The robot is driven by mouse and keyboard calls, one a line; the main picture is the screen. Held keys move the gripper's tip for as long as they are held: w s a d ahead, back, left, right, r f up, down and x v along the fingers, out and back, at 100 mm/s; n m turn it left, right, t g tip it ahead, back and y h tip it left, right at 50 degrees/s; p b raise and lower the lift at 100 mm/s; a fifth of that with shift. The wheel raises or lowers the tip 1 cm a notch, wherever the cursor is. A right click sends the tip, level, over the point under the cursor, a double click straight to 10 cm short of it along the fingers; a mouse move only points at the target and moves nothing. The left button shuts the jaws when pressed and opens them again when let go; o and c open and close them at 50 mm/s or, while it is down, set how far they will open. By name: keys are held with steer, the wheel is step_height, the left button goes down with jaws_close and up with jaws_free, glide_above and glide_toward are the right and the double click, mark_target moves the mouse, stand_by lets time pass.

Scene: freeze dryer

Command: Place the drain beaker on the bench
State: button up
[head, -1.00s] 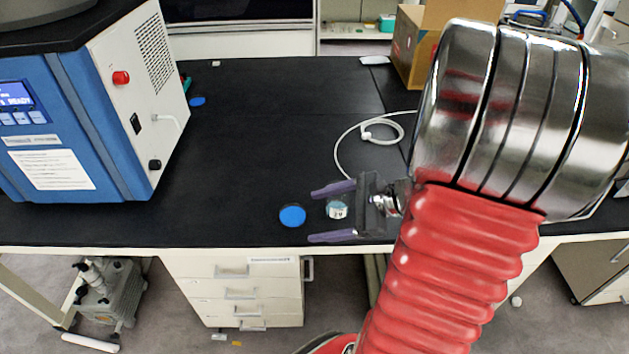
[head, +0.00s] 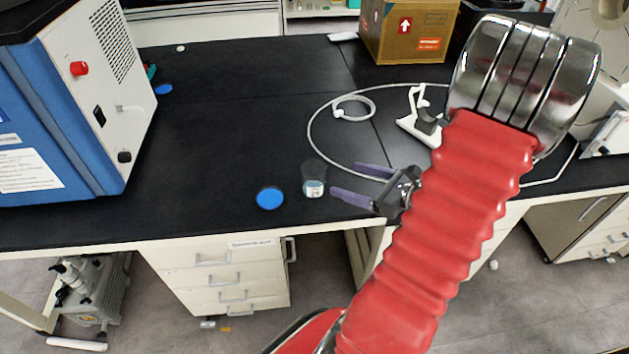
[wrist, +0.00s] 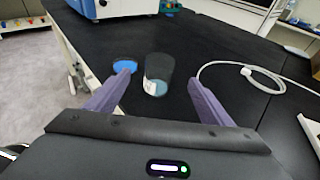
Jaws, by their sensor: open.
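The drain beaker (head: 314,178) is a small clear, dark-tinted cup with a white label. It stands upright on the black bench (head: 230,130) near the front edge. In the wrist view the beaker (wrist: 159,70) appears ahead, between the directions of the two fingertips. My gripper (head: 346,179) has purple fingers and is open and empty. It is just right of the beaker, with its fingertips pointing at it and a small gap visible. The open fingers also show in the wrist view (wrist: 160,76).
A blue disc (head: 270,197) lies just left of the beaker. The blue and white freeze dryer (head: 75,110) stands at the left. A white hose (head: 312,120) loops behind my gripper, near a white stand (head: 418,120). A cardboard box (head: 405,35) is at the back. The middle bench is clear.

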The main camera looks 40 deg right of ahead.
glide_toward(306, 168)
steer(key=w, duration=0.1)
steer(key=shift+w+a, duration=0.3)
steer(key=shift+a, duration=0.05)
steer(key=shift+w, duration=0.1)
steer(key=shift+x, duration=2.5)
steer(key=shift+f, duration=0.15)
steer(key=shift+c, duration=0.3)
steer(key=c, duration=1.2)
